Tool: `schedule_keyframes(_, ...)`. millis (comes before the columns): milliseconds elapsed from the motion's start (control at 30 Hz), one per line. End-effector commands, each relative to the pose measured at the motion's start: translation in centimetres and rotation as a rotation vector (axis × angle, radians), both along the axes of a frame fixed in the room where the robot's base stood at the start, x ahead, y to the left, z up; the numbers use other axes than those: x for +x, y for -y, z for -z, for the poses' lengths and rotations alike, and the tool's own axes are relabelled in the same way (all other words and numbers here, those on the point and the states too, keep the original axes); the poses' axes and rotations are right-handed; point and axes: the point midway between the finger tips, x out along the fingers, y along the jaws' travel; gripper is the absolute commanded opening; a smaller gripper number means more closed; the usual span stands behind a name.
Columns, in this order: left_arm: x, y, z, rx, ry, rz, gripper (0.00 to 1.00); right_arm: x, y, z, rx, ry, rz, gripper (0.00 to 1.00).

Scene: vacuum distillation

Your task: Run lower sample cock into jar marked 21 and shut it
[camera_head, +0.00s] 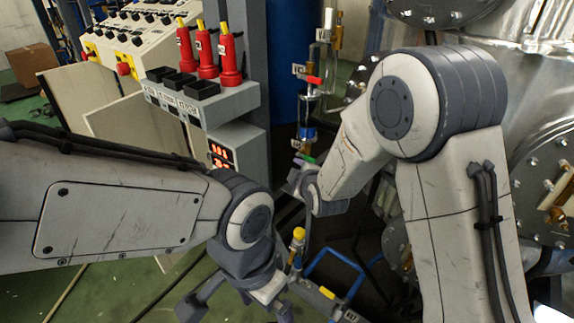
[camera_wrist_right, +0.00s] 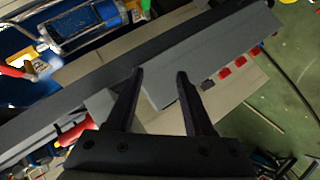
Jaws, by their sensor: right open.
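The lower cock's green handle (camera_head: 305,158) shows in the head view, below a clear glass cylinder with blue ends (camera_head: 309,105). An upper cock with a red handle (camera_head: 313,80) sits above that cylinder. My right gripper (camera_head: 292,182) is close to the green handle, mostly hidden by its wrist; contact cannot be told. In the right wrist view my right gripper (camera_wrist_right: 160,73) is open and empty. My left gripper (camera_head: 237,309) points down at the bottom of the head view, its fingers partly cut off. No jar marked 21 can be made out.
Steel vessels (camera_head: 545,90) crowd the right.

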Motion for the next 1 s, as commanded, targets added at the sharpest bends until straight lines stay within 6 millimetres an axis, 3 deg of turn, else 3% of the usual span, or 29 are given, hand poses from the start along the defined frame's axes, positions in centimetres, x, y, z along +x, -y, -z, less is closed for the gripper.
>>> schedule_keyframes(33,0.0,0.0,-1.1,0.000,0.000,0.000,0.94,-0.8,-0.4,-1.4,0.020,-0.033,0.001,0.53)
schedule_keyframes(200,0.0,0.0,-2.8,0.000,0.000,0.000,0.94,-3.6,-1.2,-3.3,0.081,-0.166,0.019,0.53)
schedule_keyframes(500,0.0,0.0,-5.0,0.000,0.000,0.000,0.94,-7.9,-1.8,-5.5,0.146,-0.350,0.060,0.53)
schedule_keyframes(700,0.0,0.0,-5.5,0.000,0.000,0.000,0.94,-9.4,-1.9,-6.0,0.162,-0.408,0.077,0.53)
schedule_keyframes(1000,0.0,0.0,-5.5,0.000,0.000,0.000,0.94,-9.7,-1.8,-6.0,0.166,-0.420,0.082,0.53)
